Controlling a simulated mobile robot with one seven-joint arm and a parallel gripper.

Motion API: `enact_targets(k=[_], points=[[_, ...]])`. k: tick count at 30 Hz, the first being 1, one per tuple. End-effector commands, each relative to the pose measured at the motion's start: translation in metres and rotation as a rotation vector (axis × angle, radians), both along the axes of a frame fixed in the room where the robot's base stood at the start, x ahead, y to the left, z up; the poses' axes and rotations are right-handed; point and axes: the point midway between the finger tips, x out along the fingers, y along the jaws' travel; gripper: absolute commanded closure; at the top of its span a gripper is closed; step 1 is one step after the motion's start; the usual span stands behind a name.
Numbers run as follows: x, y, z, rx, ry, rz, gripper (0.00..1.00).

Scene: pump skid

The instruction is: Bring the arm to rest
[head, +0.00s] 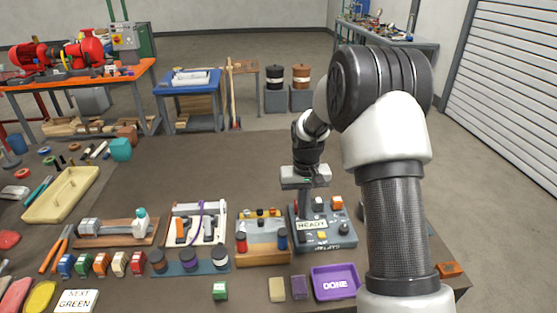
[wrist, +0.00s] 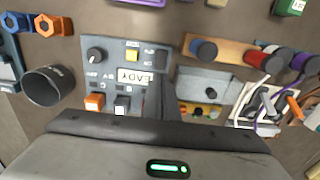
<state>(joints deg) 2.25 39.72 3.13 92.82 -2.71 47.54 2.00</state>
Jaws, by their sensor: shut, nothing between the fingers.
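My arm reaches forward over the right part of the table in the head view. My gripper (head: 305,180) is above the back of a grey control box (head: 325,240) with a READY label, an orange button and a yellow button. The fingers are small in the head view and look empty. In the wrist view the gripper body fills the bottom edge, with the control box (wrist: 120,62) beyond it, showing a black knob, a yellow button and orange and white switches. Whether the gripper touches the box cannot be told.
A purple tray marked DONE (head: 335,283) lies in front of the box. Wooden holders (head: 262,257) with red and blue parts stand just left. A dark cup (wrist: 48,86) and an orange nut (wrist: 56,25) lie near the box. Bare tabletop (head: 215,155) lies at the back.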

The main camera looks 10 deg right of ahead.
Motion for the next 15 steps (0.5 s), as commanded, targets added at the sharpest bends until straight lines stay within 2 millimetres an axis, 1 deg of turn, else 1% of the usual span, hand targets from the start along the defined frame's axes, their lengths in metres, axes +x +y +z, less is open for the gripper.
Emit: enact_targets(k=[2,5,8,9,11,12,14,15], points=[[-0.001,0.000,0.008,-0.001,-0.007,0.000,1.00],[-0.007,0.000,0.037,-0.004,-0.034,0.002,1.00],[-0.023,-0.001,0.086,-0.009,-0.080,0.004,1.00],[-0.032,-0.001,0.108,-0.011,-0.101,0.004,1.00],[-0.049,-0.001,0.139,-0.014,-0.133,0.005,1.00],[-0.061,-0.001,0.158,-0.015,-0.154,0.005,1.00],[-0.081,-0.001,0.184,-0.017,-0.185,0.006,1.00],[-0.094,-0.001,0.200,-0.017,-0.206,0.006,1.00]])
